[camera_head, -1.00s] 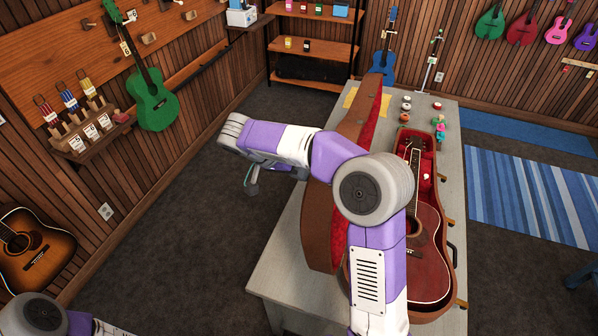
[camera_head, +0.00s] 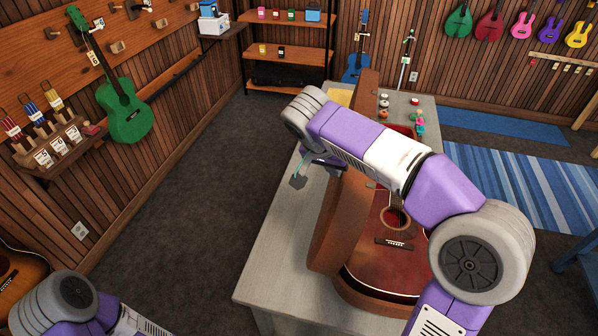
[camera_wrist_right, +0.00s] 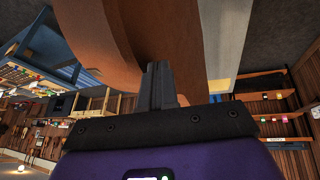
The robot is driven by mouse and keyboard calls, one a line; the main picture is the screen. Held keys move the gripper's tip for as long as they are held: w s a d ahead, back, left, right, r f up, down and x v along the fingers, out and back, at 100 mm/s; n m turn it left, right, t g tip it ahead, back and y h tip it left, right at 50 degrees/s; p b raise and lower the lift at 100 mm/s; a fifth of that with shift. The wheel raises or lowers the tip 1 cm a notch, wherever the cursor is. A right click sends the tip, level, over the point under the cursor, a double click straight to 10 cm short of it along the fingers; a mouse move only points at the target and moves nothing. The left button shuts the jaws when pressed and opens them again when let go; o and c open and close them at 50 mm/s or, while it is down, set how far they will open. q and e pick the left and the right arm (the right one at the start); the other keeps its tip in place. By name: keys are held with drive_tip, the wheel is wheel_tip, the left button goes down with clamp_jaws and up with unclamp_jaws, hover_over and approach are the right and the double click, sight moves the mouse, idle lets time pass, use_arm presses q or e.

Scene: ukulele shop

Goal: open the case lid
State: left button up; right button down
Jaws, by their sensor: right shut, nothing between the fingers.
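The brown case lid (camera_head: 342,225) stands raised along the left side of the case, its outer face toward the left. The case (camera_head: 372,302) lies on the grey table, with a dark red guitar (camera_head: 392,255) inside; my right arm hides part of both. My right gripper (camera_head: 298,181) is on the outer, left side of the lid. In the right wrist view, the shut, empty fingers (camera_wrist_right: 159,68) are close against the brown lid (camera_wrist_right: 185,30); I cannot tell whether they touch. My left gripper is out of view.
The grey table (camera_head: 268,255) has bare room left of the lid. Small jars and coloured items (camera_head: 417,120) stand at its far end. A green ukulele (camera_head: 125,110) hangs on the left wall. Carpet (camera_head: 190,200) between wall and table is clear.

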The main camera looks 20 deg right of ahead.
idle(0.3)
drive_tip(key=shift+a+r, duration=0.1)
drive_tip(key=shift+a, duration=0.05)
drive_tip(key=a+r+p, duration=0.2)
drive_tip(key=a+r, duration=0.5)
drive_tip(key=r, duration=0.2)
drive_tip(key=shift+w+a+r+p, duration=0.15)
drive_tip(key=shift+w+r+p, duration=0.05)
drive_tip(key=shift+r+p, duration=0.1)
